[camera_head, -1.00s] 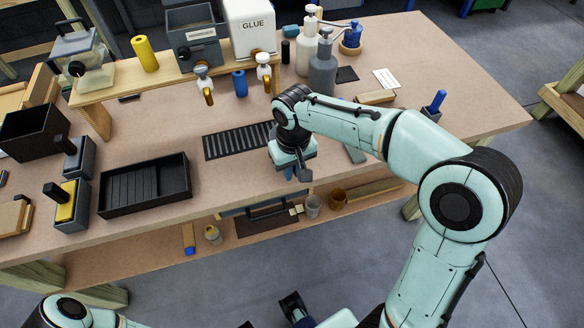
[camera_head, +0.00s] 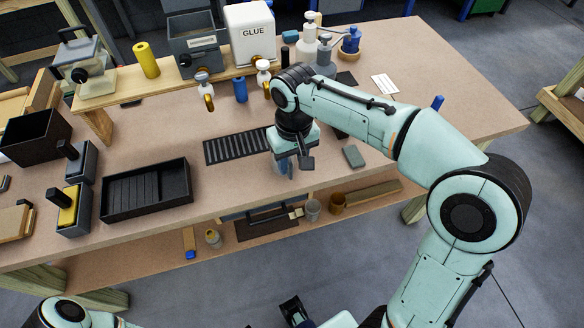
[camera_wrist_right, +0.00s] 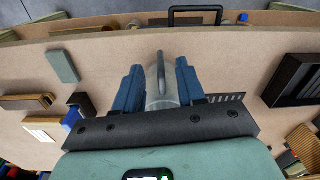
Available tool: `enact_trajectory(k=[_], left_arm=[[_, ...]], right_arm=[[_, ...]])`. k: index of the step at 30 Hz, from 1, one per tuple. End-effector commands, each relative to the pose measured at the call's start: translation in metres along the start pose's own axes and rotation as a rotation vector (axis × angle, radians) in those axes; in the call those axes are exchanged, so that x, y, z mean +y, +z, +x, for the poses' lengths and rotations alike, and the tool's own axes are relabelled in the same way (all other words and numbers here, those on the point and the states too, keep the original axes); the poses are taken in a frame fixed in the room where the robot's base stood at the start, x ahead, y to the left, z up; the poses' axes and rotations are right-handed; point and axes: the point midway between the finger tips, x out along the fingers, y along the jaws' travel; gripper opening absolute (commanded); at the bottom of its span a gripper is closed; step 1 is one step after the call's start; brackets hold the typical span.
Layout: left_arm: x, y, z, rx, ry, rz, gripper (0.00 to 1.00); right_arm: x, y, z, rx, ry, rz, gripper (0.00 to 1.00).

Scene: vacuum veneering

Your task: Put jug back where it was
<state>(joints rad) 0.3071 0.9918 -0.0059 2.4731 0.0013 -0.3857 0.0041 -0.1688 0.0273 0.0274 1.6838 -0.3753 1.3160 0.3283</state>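The jug (camera_wrist_right: 163,85) is a clear grey cylinder with a handle pointing up in the right wrist view. It sits between the blue fingers of my right gripper (camera_wrist_right: 160,88), which press close on both sides. In the head view the right gripper (camera_head: 284,167) is over the front part of the table, just right of the black slatted rack. I cannot tell whether the jug's base touches the table.
A black slatted rack (camera_head: 238,147) lies beside the gripper, and a grey-green block (camera_head: 354,156) to its right. A black tray (camera_head: 146,208) is at front left. A raised shelf (camera_head: 126,88) carries a glue container (camera_head: 250,34). Bottles (camera_head: 307,45) stand behind my arm.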

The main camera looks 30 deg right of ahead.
Motion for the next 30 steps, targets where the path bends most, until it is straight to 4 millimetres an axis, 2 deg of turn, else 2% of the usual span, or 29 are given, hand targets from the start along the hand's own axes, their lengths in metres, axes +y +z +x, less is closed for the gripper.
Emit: enact_trajectory(k=[1,3,10,30], left_arm=[[0.002,0.000,-0.004,0.002,0.001,0.001,0.00],[0.003,-0.001,-0.007,0.003,0.001,0.001,0.00],[0.005,-0.001,-0.012,0.005,0.002,0.002,0.00],[0.005,-0.001,-0.013,0.005,0.002,0.002,0.00]], right_arm=[[0.000,-0.001,-0.014,0.005,-0.001,0.000,0.40],[0.000,-0.001,-0.028,0.004,-0.001,0.001,0.40],[0.000,0.000,-0.056,0.001,-0.001,0.001,0.40],[0.000,0.000,-0.059,-0.001,0.000,0.000,0.40]])
